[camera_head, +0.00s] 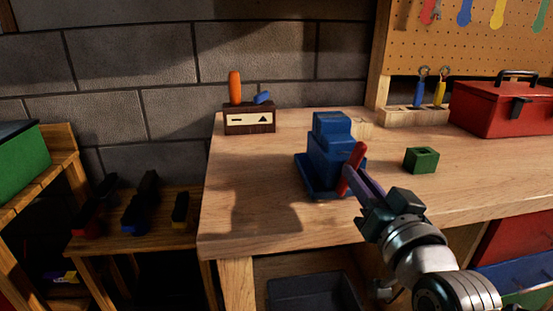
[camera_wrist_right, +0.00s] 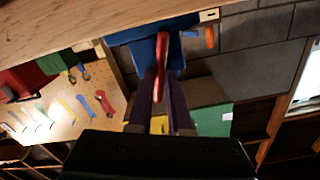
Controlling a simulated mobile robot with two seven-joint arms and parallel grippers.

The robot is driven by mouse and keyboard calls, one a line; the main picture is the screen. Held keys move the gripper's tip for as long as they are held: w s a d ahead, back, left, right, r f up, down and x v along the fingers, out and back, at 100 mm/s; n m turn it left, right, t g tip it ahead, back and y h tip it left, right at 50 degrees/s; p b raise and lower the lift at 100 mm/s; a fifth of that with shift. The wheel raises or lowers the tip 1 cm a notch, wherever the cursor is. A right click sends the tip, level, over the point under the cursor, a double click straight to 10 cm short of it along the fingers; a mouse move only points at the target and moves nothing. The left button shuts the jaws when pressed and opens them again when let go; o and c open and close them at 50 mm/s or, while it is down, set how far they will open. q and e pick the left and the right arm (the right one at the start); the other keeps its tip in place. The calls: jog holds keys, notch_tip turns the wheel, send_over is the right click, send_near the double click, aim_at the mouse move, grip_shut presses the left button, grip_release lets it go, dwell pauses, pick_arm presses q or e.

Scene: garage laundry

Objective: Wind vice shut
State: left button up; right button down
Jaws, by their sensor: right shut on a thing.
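A blue vice (camera_head: 330,150) stands on the wooden workbench (camera_head: 250,225). Its red handle bar (camera_head: 357,153) is tilted, on the near right side of the vice. My right gripper (camera_head: 352,178) comes in from the lower right and is shut on the red handle. In the right wrist view, the handle (camera_wrist_right: 163,52) lies between the two dark fingers (camera_wrist_right: 160,85), with the blue vice body (camera_wrist_right: 140,50) behind it. The vice's jaw gap cannot be made out from here. My left gripper is not in view.
A green cube (camera_head: 421,161) lies right of the vice. A red toolbox (camera_head: 505,108) and a wooden tool holder (camera_head: 408,118) stand at the back right. A small box (camera_head: 249,122) with an orange-handled tool (camera_head: 235,86) is at the back left. The bench front left is clear.

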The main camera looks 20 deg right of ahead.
jog(key=c, duration=1.2)
grip_release()
jog(key=shift+s+f, duration=0.1)
jog(key=shift+c, duration=0.2)
jog(key=shift+o, duration=0.8)
jog(key=shift+s+a+f, duration=0.1)
jog(key=shift+s+a, duration=0.05)
jog(key=shift+o, duration=1.2)
jog(key=p+v, duration=0.1)
jog(key=v, duration=0.8)
jog(key=shift+s, duration=0.45)
